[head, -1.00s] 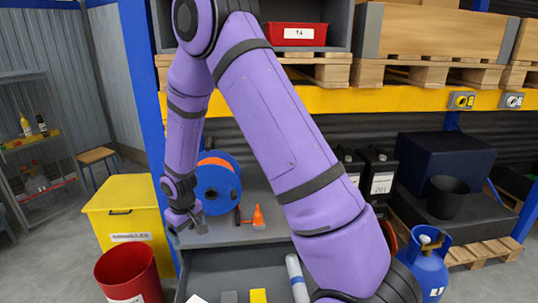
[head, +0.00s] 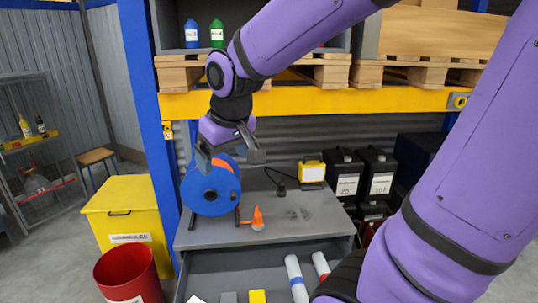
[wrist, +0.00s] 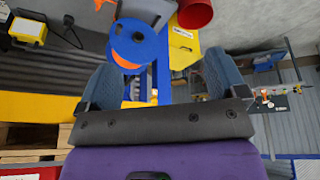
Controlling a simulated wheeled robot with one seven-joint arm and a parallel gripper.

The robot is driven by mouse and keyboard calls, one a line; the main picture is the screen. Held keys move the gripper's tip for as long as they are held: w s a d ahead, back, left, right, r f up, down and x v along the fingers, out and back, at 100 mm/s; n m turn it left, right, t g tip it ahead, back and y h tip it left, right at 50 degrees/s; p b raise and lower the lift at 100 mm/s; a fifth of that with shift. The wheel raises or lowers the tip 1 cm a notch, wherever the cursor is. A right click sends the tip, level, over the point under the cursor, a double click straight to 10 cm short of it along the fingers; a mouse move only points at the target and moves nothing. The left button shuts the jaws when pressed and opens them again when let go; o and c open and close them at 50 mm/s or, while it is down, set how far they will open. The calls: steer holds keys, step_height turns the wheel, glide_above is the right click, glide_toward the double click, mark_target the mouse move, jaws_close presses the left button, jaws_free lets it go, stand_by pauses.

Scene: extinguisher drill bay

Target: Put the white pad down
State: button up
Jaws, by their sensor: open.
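My gripper (head: 231,156) is open and empty, raised above the grey bench near the blue reel. In the wrist view its two blue-grey fingers (wrist: 160,84) stand wide apart with nothing between them. A white flat piece (head: 197,299) shows at the front left of the open drawer (head: 215,266), cut off by the lower picture edge; it may be the white pad. My gripper is well above it and apart from it. A grey block (head: 228,297) and a yellow block (head: 257,296) lie to its right.
The blue and orange reel (head: 207,192) stands on the bench (head: 310,230) just below my gripper. An orange tool (head: 257,217) and a yellow lamp (head: 312,171) are also there. Rolls (head: 297,280) lie in the drawer. A yellow shelf beam (head: 380,101) runs behind. A red bin (head: 127,272) stands left.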

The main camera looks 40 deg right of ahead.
steer(key=s+r+t, duration=0.1)
steer(key=s+r, duration=0.3)
steer(key=s, duration=0.9)
steer(key=shift+d+m, duration=0.2)
steer(key=shift+m, duration=0.1)
stand_by(0.6)
